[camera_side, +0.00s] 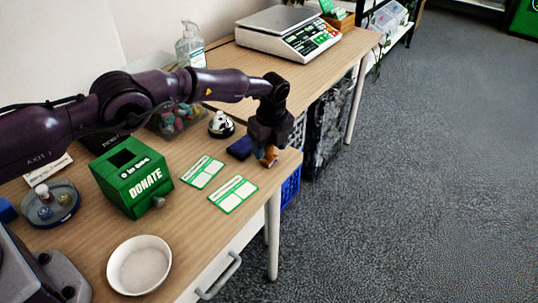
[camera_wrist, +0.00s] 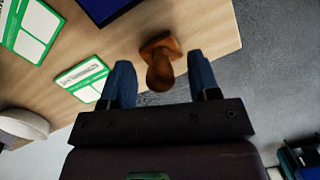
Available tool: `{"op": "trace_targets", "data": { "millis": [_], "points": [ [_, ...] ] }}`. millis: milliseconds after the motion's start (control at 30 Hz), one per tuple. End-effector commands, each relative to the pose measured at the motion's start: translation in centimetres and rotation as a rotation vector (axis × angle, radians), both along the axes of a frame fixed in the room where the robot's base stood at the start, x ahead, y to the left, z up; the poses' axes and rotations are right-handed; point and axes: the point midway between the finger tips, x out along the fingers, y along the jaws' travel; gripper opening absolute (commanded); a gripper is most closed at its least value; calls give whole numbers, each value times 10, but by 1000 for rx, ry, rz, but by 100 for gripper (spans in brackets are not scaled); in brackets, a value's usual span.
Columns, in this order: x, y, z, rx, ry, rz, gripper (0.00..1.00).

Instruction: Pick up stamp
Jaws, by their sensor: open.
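The stamp is a wooden piece with a rounded brown handle. In the wrist view the stamp (camera_wrist: 160,62) stands near the table edge, between and just beyond my two blue fingers. My gripper (camera_wrist: 162,80) is open, with a finger on each side of the stamp's handle and gaps visible. In the side view my gripper (camera_side: 268,152) points down at the table's right corner, low over the stamp (camera_side: 270,157), which is mostly hidden behind the fingers.
A dark blue pad (camera_side: 239,148) lies just left of my gripper. Two green-bordered cards (camera_side: 233,194) lie nearer the front. A green donate box (camera_side: 132,176), a white bowl (camera_side: 139,265) and a bell (camera_side: 221,125) stand on the table (camera_side: 215,225). The table edge is close on the right.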

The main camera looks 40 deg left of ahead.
Motion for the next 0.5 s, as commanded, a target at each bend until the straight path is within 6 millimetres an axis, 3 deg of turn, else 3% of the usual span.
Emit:
{"op": "trace_targets", "data": {
  "millis": [233, 467, 500],
  "points": [
    [0, 0, -1, 0, -1, 0, 56],
    [0, 0, -1, 0, -1, 0, 3],
    [0, 0, -1, 0, -1, 0, 3]
  ]
}}
